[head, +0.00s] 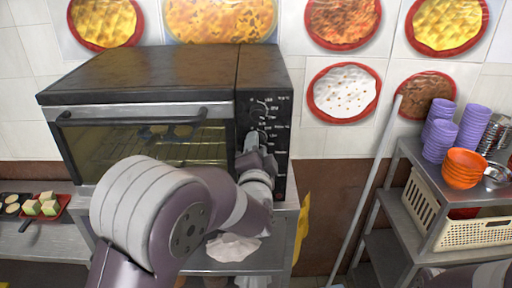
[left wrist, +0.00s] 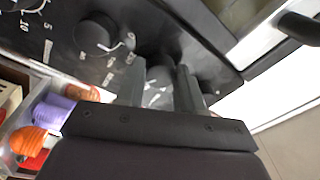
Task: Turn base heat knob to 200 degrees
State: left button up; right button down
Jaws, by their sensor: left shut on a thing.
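The toaster oven (head: 165,95) stands on a metal counter, with a black control panel (head: 280,95) on its right side. A dark upper knob (head: 259,108) shows on the panel with pale markings around it. My left gripper (head: 257,150) is at the panel below that knob. In the left wrist view its two fingers (left wrist: 160,88) are shut on a dark knob (left wrist: 158,76), one finger on each side. Another knob (left wrist: 97,34) with pale numbers beside it is free. The held knob's label and pointer setting cannot be read. My right gripper is not in view.
The oven door is closed, with a long handle (head: 130,117). A metal shelf at right holds purple bowls (head: 440,130), orange bowls (head: 465,168) and a cream basket (head: 470,232). A pale pole (head: 365,190) leans between counter and shelf. A white cloth (head: 233,247) lies below the oven.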

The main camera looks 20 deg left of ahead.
pick_arm(q)
jog(key=shift+r, duration=0.25)
jog(key=o, duration=1)
jog(key=shift+d, duration=0.1)
jog(key=shift+o, duration=0.2)
jog(key=shift+f, duration=0.15)
jog(key=b+v, duration=0.4)
jog(key=v, duration=0.8)
jog(key=shift+s+d, duration=0.2)
jog(key=shift+s, duration=0.05)
